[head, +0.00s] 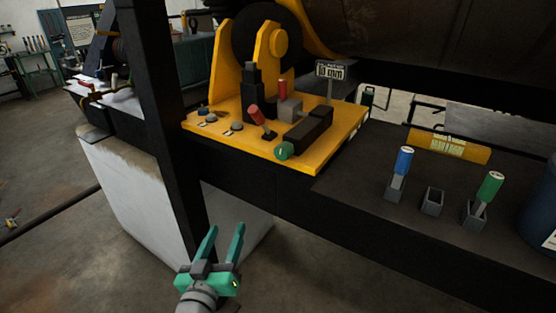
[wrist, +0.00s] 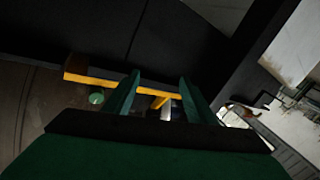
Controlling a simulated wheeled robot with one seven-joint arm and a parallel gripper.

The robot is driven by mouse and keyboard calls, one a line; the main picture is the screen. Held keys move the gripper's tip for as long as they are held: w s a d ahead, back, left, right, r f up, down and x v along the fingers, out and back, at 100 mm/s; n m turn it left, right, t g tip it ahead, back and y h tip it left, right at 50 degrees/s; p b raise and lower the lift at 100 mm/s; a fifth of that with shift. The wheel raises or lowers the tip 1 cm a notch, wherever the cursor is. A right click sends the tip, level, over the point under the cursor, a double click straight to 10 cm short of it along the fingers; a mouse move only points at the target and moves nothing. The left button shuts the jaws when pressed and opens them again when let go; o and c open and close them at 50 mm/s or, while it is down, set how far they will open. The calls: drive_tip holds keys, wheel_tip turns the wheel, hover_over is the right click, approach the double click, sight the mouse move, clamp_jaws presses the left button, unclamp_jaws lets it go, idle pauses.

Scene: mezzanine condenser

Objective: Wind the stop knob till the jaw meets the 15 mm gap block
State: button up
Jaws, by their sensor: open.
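The green stop knob (head: 284,151) sits at the front edge of a yellow plate (head: 330,150), at the end of a dark slide block (head: 308,128). Behind it a red-handled piece (head: 283,90) stands upright at a grey block (head: 290,109). Whether it is the 15 mm gap block, and whether the jaw touches it, I cannot tell. My gripper (head: 208,245) is open and empty, low in front of the plate, apart from the knob. In the wrist view a round green shape, apparently the knob (wrist: 96,98), shows left of the open fingers.
A tilted red-handled lever (head: 256,115) stands left of the slide. A small sign (head: 330,70) ends in "mm". A blue-handled piece (head: 403,161) and a green-handled piece (head: 490,187) stand in holders either side of an empty holder (head: 433,201). A dark post (head: 165,120) rises left.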

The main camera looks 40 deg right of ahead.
drive_tip(key=d+r+m+g+h, duration=0.3)
drive_tip(key=d+r+m, duration=0.1)
drive_tip(key=r, duration=0.6)
drive_tip(key=m+g+h, duration=0.1)
drive_tip(key=m+g, duration=0.2)
drive_tip(key=m, duration=0.1)
approach(280, 154)
drive_tip(key=x, duration=0.9)
drive_tip(key=c, duration=1)
